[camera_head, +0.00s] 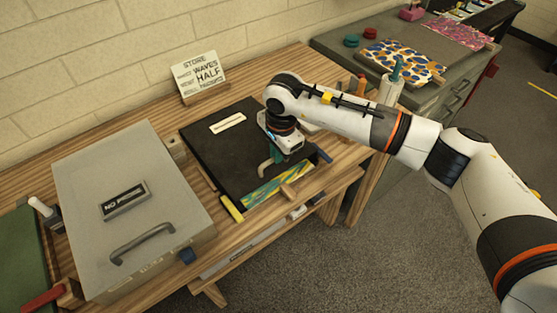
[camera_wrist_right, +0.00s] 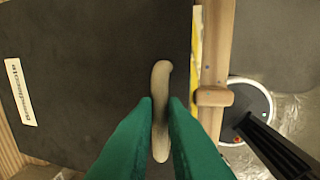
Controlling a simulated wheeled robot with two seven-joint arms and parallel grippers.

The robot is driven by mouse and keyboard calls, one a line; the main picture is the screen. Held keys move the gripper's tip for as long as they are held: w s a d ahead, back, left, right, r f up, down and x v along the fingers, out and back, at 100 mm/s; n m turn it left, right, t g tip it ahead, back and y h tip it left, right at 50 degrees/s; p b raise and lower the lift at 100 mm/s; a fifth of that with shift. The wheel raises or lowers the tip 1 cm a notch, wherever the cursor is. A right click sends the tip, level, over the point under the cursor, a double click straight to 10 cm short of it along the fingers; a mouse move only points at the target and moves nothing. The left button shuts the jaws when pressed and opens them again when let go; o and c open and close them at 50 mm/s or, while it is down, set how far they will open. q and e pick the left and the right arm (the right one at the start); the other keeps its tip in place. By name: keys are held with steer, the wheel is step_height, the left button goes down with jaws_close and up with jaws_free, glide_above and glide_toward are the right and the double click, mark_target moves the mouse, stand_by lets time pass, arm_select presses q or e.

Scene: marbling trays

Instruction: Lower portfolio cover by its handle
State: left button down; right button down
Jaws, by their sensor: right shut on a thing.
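The portfolio cover (camera_head: 212,157) is a black panel with a white label, on the wooden table right of the grey case. It looks nearly flat; I cannot tell how large any gap under it is. A strip of marbled paper (camera_head: 272,188) shows past its front edge. The pale handle (camera_wrist_right: 161,75) stands on the cover near that edge. My right gripper (camera_wrist_right: 160,108), with green fingers, is shut on the handle from both sides. In the head view, my right gripper (camera_head: 270,157) and wrist hide part of the cover. My left gripper is not in view.
A grey case (camera_head: 85,185) with a handle stands close on the left. A lettered sign (camera_head: 199,77) stands behind, by the wall. A counter with marbled sheets (camera_head: 402,61) is at the back right.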

steer(key=shift+w+a+r+b, duration=0.15)
steer(key=shift+w+r+b, duration=0.2)
steer(key=shift+r, duration=0.3)
steer(key=shift+a+r, duration=0.1)
steer(key=shift+r, duration=0.4)
steer(key=c, duration=1.5)
jaws_free()
steer(key=shift+r, duration=0.4)
steer(key=r+b, duration=0.1)
steer(key=r, duration=0.2)
steer(key=s+r+b, duration=0.1)
steer(key=r, duration=0.3)
steer(key=r+b, duration=0.1)
steer(key=r, duration=0.3)
steer(key=shift+s+d, duration=0.15)
steer(key=shift+d, duration=0.25)
